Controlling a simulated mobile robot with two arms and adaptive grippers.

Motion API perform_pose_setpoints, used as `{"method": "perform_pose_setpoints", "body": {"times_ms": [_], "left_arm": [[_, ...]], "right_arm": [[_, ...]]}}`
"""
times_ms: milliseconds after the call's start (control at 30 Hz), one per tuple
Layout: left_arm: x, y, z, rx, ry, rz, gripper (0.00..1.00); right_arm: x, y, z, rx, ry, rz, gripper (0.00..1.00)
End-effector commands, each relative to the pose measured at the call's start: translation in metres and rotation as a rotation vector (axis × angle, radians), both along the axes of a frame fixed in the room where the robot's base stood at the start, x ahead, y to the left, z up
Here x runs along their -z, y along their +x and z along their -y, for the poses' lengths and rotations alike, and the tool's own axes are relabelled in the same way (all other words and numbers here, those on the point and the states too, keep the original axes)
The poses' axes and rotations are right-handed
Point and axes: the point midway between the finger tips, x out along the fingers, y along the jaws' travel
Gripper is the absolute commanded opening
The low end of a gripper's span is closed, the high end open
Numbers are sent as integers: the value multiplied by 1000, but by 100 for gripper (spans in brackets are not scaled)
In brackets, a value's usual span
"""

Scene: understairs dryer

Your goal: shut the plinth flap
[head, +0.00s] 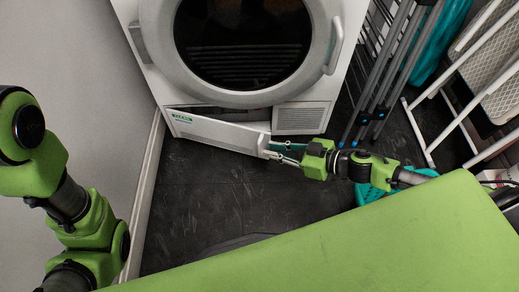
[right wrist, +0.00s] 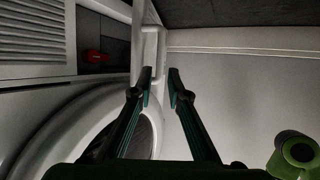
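The white plinth flap (head: 215,132) with a green label stands ajar at the lower left of the dryer. Its right end is swung out from the plinth, and a dark gap shows behind it. My right gripper (head: 277,152) is at this free end. In the right wrist view the fingers (right wrist: 161,76) are apart, with the end of the flap (right wrist: 150,45) just beyond the tips. I cannot tell whether they touch it. My left gripper is out of view; only my left arm shows at the left.
The dryer (head: 250,98) stands behind the flap, with a fixed grille (head: 300,118) to the right. A red part (right wrist: 95,57) shows inside the plinth opening. Folded grey racks (head: 390,75) and a white frame (head: 440,95) stand at the right. Dark floor (head: 210,195) is clear in front.

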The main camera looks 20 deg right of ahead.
Motion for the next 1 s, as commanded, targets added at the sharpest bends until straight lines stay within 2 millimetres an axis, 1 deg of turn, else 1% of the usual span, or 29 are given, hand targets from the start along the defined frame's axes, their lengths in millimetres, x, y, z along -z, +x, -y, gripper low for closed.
{"method": "perform_pose_setpoints", "body": {"times_ms": [33, 233, 367, 567, 867, 933, 1000], "left_arm": [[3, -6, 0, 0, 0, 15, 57], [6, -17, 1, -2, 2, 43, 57], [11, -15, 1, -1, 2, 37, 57], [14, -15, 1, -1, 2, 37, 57], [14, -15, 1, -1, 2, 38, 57], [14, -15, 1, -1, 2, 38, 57], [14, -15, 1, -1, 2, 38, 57]], "right_arm": [[5, 6, -5, -2, -1, 5, 16], [15, 23, -22, -2, -1, 4, 16], [19, 32, -30, 0, 0, 3, 16], [22, 38, -37, 0, -1, 0, 16], [22, 39, -37, 1, -2, 0, 16], [22, 39, -37, 1, -2, 0, 0], [22, 39, -37, 1, -2, 0, 0]]}}
